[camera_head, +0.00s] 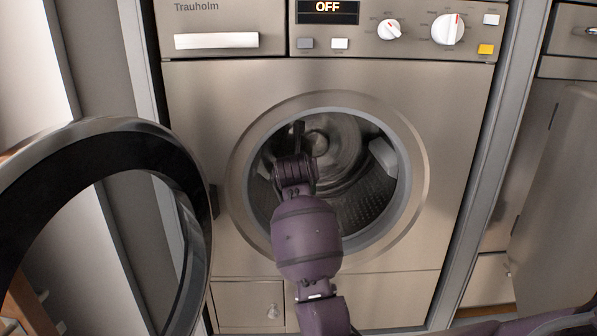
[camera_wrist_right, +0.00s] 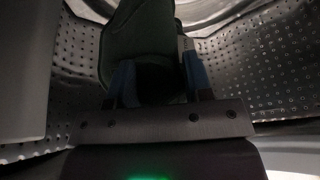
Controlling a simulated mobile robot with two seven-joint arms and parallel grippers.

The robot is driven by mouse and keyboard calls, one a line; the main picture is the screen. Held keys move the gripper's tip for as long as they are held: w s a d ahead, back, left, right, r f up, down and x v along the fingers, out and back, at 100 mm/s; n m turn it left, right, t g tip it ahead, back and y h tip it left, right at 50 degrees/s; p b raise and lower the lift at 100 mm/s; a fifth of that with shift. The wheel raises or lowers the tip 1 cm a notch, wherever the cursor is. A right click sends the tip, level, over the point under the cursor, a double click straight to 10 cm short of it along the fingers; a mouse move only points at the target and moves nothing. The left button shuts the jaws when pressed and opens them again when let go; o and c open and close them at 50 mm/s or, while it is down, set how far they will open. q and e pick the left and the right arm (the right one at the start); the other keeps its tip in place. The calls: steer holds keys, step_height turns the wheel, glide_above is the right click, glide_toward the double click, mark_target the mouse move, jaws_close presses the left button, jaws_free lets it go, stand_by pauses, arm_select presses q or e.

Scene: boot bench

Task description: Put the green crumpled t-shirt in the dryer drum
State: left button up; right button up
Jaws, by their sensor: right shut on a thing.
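The dryer drum (camera_head: 365,195) is open at the front, and its perforated wall (camera_wrist_right: 270,70) fills the right wrist view. My right arm reaches in through the round opening, with the right gripper (camera_head: 298,158) inside the drum mouth. In the right wrist view the right gripper (camera_wrist_right: 160,80) is shut on the dark green crumpled t-shirt (camera_wrist_right: 140,35), which rises beyond the fingers inside the drum. The shirt is hard to make out in the head view, hidden by the gripper and shadow. My left gripper is not in view.
The round dryer door (camera_head: 100,150) stands swung open at the left. The metal rim (camera_head: 415,190) surrounds the opening closely. A lifter (camera_head: 383,157) juts from the drum's right side. The dryer display (camera_head: 327,8) reads OFF. Cabinets (camera_head: 555,190) stand at the right.

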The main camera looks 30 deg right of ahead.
steer(key=shift+r, duration=2.95)
steer(key=shift+a, duration=0.1)
